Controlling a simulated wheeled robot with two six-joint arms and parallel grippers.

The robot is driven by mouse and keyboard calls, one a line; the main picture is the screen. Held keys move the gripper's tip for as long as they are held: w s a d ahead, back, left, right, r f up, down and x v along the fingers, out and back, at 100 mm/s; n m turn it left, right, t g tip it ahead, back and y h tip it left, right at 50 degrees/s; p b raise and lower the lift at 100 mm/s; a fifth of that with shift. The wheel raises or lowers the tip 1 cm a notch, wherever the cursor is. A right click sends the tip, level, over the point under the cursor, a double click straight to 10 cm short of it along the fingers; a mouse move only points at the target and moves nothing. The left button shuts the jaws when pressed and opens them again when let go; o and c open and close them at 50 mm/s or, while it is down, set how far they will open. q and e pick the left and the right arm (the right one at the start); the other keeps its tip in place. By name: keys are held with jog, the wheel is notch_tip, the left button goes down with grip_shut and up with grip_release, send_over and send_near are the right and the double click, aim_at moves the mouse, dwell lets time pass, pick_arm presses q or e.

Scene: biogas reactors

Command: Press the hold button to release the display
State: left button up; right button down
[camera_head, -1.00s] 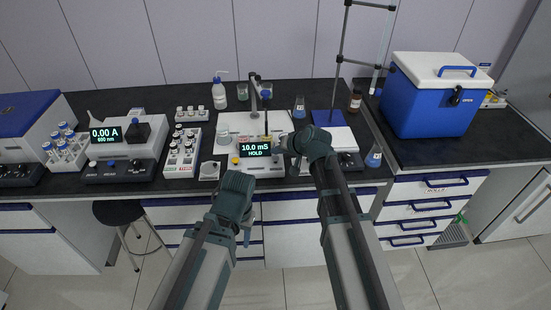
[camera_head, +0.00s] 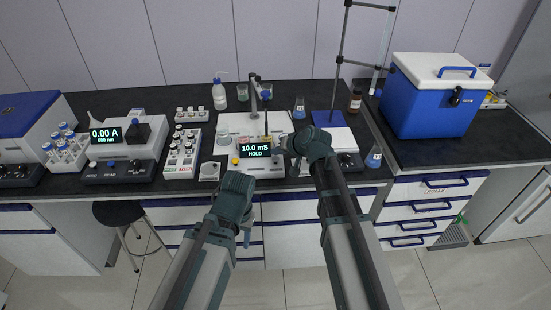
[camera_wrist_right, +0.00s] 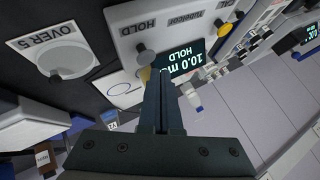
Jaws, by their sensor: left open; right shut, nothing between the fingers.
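The meter's display (camera_head: 255,150) is lit and reads "10.0 mS" with "HOLD" under it. In the right wrist view the display (camera_wrist_right: 182,58) appears turned over. A grey round button (camera_wrist_right: 145,54) sits near the HOLD label (camera_wrist_right: 137,26) on the meter's pale panel. In the head view my right gripper (camera_head: 290,145) is right of the display. My left gripper (camera_head: 235,183) is open, in front of the meter.
A photometer (camera_head: 125,150) and tube racks stand left of the meter. A stand with a blue base (camera_head: 328,119) and a small flask (camera_head: 374,156) are at the right. A blue cool box (camera_head: 430,105) is on the right bench.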

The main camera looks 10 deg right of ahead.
aim_at(277, 160)
jog(key=shift+f, duration=0.15)
dwell(0.5)
jog(key=shift+f+b, duration=0.3)
jog(key=shift+b, duration=0.15)
jog(key=shift+f+b, duration=0.85)
jog(key=shift+f, duration=0.05)
dwell(0.8)
jog(key=shift+r, duration=0.1)
jog(key=shift+r+p, duration=1.25)
jog(key=shift+p, duration=0.1)
jog(key=shift+r, duration=0.1)
notch_tip(277, 160, up, 5)
jog(key=p, duration=0.5)
